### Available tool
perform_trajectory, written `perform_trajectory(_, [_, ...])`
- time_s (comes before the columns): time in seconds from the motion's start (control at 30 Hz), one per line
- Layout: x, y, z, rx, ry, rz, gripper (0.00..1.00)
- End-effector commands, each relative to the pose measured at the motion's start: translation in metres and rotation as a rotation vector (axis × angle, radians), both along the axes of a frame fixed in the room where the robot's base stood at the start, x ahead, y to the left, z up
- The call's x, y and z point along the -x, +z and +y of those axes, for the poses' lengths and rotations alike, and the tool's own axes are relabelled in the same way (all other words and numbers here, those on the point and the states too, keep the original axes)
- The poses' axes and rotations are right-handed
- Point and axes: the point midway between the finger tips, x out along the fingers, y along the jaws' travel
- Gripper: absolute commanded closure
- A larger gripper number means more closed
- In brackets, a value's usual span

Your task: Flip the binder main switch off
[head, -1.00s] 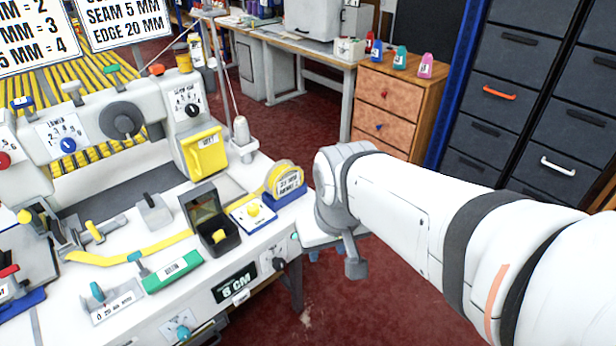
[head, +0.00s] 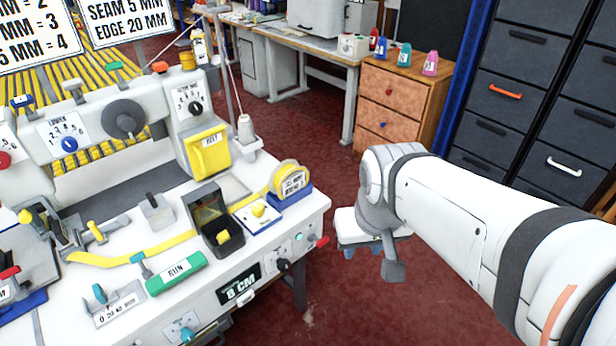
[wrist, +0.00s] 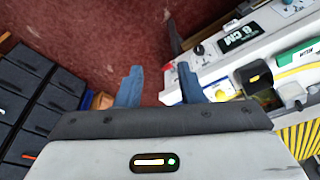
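The white binder (head: 120,125) stands at the left in the head view. On the front side of its table are a black rotary knob (head: 283,264) and, near the right corner, a red-ended handle (head: 322,241). I cannot tell which is the main switch. In the wrist view the black knob (wrist: 199,49) and a red end (wrist: 167,67) show beyond my fingers. My gripper (wrist: 160,84) has its two blue fingers apart with nothing between them. In the head view my gripper (head: 362,251) hangs right of the table corner, partly hidden by my arm.
A green RUN block (head: 176,274), a black bin (head: 216,232) and a yellow tape roll (head: 291,181) sit on the binder table. A wooden drawer unit (head: 388,112) and dark cabinets (head: 500,90) stand behind. Red floor (head: 340,300) is clear right of the table.

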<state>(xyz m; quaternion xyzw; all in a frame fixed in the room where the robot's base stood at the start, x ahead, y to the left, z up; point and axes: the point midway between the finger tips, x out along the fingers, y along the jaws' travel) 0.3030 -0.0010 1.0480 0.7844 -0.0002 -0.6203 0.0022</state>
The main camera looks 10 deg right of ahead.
Motion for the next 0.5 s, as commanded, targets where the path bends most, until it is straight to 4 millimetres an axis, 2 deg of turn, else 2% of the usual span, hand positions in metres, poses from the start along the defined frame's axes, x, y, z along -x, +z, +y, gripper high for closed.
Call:
perform_trajectory(0.03, [-0.001, 0.0, 0.0, 0.0, 0.001, 0.0, 0.7])
perform_trajectory(0.17, [-0.011, -0.003, 0.001, 0.003, 0.02, 0.008, 0.81])
perform_trajectory(0.27, [-0.029, -0.008, 0.002, 0.009, 0.058, 0.021, 0.89])
perform_trajectory(0.4, [-0.068, -0.019, 0.005, 0.018, 0.134, 0.046, 1.0])
perform_trajectory(0.5, [-0.099, -0.03, 0.007, 0.025, 0.194, 0.064, 1.0])
